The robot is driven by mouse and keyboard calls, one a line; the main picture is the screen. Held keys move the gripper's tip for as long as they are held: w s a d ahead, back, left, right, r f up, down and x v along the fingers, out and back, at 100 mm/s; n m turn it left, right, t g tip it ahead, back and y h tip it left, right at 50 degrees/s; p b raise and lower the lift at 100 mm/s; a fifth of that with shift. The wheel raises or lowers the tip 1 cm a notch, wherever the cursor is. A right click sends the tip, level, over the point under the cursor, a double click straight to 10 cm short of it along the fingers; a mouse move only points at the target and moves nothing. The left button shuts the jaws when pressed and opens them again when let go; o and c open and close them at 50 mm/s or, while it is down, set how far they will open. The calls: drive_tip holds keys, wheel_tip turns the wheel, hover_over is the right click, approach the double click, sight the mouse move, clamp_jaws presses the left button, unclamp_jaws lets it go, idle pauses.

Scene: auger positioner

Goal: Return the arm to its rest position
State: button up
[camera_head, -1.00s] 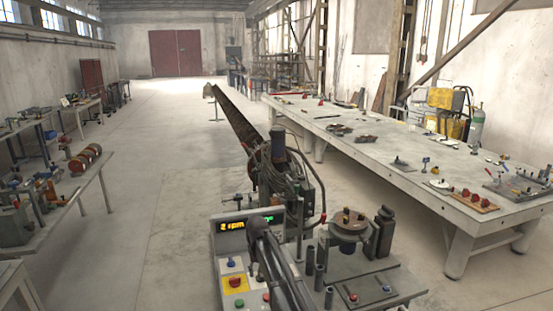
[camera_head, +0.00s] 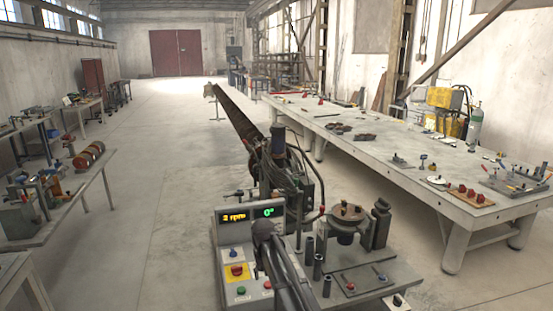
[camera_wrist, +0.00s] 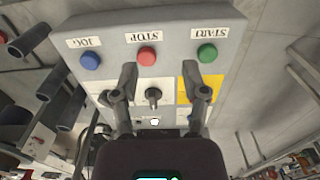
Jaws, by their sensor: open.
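My arm reaches up from the bottom edge in the head view, in front of a grey control box (camera_head: 221,262). The box has a lit display (camera_head: 233,218) reading "2 rpm" and "0°". In the wrist view my gripper (camera_wrist: 160,71) is open and empty, its two fingers apart over the box. Upside-down labels mark a blue JOG button (camera_wrist: 90,61), a red STOP button (camera_wrist: 147,56) and a green START button (camera_wrist: 207,53). A small knob (camera_wrist: 153,97) shows between the fingers; I cannot tell whether they touch the box.
Right of the box are upright cylinders and a round fixture (camera_head: 347,214). A long auger (camera_head: 236,112) extends behind. A large white table (camera_head: 400,146) with parts stands right, and a workbench (camera_head: 68,205) left. Open floor (camera_head: 150,200) lies between bench and box.

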drive_tip(key=s+d+f+m+b, duration=0.1)
drive_tip(key=s+d+f+b, duration=0.3)
drive_tip(key=s+d, duration=0.6)
drive_tip(key=s+d+f+m+b, duration=0.2)
drive_tip(key=s+d+f+b, duration=0.3)
drive_tip(key=s+d, duration=0.6)
drive_tip(key=s, duration=0.3)
drive_tip(key=shift+s+f, duration=0.15)
drive_tip(key=shift+s, duration=0.1)
drive_tip(key=shift+d, duration=0.1)
idle(0.7)
